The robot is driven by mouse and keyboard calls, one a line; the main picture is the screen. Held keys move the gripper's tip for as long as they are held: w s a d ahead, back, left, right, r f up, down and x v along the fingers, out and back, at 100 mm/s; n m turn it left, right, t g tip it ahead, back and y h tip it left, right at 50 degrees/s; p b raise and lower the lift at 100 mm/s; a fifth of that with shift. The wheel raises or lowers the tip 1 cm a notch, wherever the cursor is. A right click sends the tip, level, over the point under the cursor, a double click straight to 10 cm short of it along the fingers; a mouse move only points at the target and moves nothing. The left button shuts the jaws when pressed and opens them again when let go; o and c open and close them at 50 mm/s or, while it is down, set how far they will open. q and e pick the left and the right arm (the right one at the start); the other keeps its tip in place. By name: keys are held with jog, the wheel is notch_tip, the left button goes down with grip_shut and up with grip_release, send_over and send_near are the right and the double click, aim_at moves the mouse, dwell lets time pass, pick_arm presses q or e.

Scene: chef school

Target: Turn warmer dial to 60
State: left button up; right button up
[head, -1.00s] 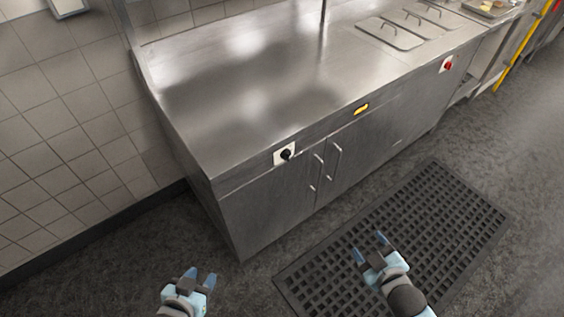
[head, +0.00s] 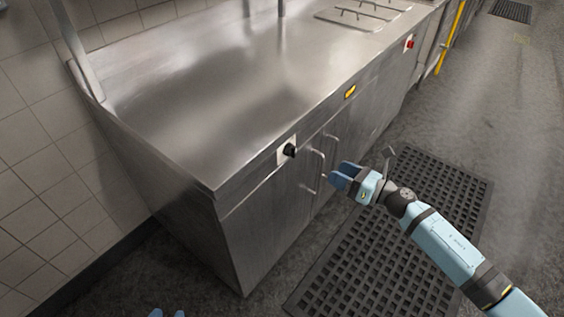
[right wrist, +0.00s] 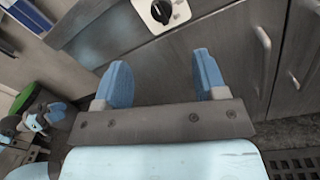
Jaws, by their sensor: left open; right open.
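The warmer dial (head: 290,151) is a black knob on a white plate on the front of the steel counter, left of the door handles. It also shows in the right wrist view (right wrist: 161,12) at the top, beyond my fingertips; its setting is too small to read. My right gripper (head: 338,178) is open and empty, in front of the cabinet doors, right of and below the dial, not touching it. Its blue fingers (right wrist: 162,80) are spread apart in the right wrist view. My left gripper (head: 167,314) shows only as fingertips at the bottom edge, open and apart from the counter.
The steel counter (head: 190,110) has a mostly bare top. Door handles (head: 318,165) stick out close to my right gripper. A yellow switch (head: 350,92) and a red knob (head: 409,42) sit farther along the front. A black floor mat (head: 370,265) lies before it.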

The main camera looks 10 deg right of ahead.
aim_at(291, 151)
jog(key=w+a+n, duration=0.1)
jog(key=w+a, duration=0.8)
jog(key=w, duration=0.1)
jog(key=shift+w+a+f, duration=0.15)
jog(key=shift+w+a, duration=0.05)
jog(key=shift+w, duration=0.15)
jog(key=c, duration=0.9)
